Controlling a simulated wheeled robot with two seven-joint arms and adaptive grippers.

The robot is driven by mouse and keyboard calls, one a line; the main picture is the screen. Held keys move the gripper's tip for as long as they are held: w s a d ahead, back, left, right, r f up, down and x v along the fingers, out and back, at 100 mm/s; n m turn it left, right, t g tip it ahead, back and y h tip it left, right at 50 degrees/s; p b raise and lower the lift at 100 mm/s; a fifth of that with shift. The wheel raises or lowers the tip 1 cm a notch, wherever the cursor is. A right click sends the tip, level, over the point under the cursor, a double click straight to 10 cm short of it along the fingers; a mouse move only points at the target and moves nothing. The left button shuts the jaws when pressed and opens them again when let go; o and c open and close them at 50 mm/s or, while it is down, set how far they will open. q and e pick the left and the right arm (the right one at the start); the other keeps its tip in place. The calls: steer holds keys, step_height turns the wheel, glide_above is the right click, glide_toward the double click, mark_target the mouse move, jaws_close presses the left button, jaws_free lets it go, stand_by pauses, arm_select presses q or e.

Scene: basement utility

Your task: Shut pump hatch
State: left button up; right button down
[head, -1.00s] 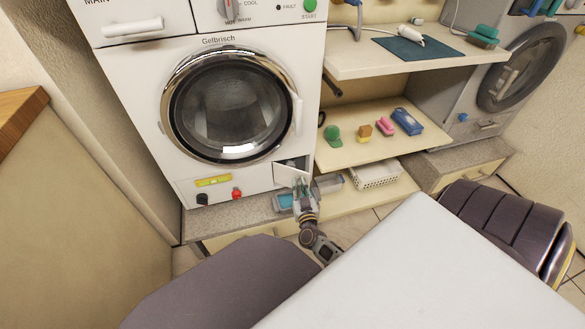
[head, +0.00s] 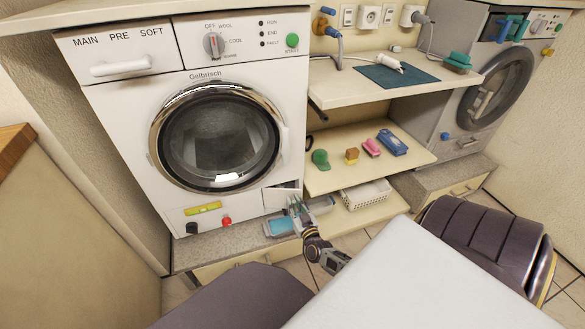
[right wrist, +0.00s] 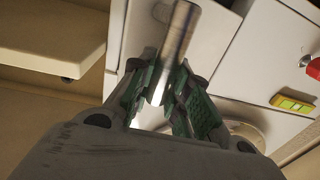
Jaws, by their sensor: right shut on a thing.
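The pump hatch (head: 280,198) is a small white flap at the lower right of the white washing machine's front (head: 125,120). It stands partly open, with a dark gap along its top. My right gripper (head: 297,207) is at the right side of the flap. In the right wrist view the green-padded fingers of the right gripper (right wrist: 167,90) are closed around a shiny metal bar (right wrist: 178,35), which looks like the hatch's handle. My left gripper is not in view.
A blue tray (head: 281,226) lies below the hatch on the speckled plinth (head: 215,252). A white basket (head: 366,194) stands to the right, under a shelf (head: 330,178) with small items. A red knob (head: 227,221) and a yellow level (head: 203,208) are left of the hatch.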

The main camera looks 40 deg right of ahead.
steer(key=shift+w+d+r, duration=0.1)
steer(key=shift+w+d, duration=0.1)
steer(key=shift+d, duration=0.25)
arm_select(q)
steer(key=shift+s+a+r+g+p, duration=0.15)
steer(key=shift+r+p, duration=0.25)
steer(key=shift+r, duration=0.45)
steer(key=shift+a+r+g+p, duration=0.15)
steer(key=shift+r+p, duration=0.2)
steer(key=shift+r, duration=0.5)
arm_select(e)
steer(key=shift+w+d, duration=1.55)
steer(key=shift+d, duration=0.2)
steer(key=c, duration=1.6)
jaws_free()
steer(key=shift+s+a, duration=0.1)
steer(key=shift+s, duration=0.05)
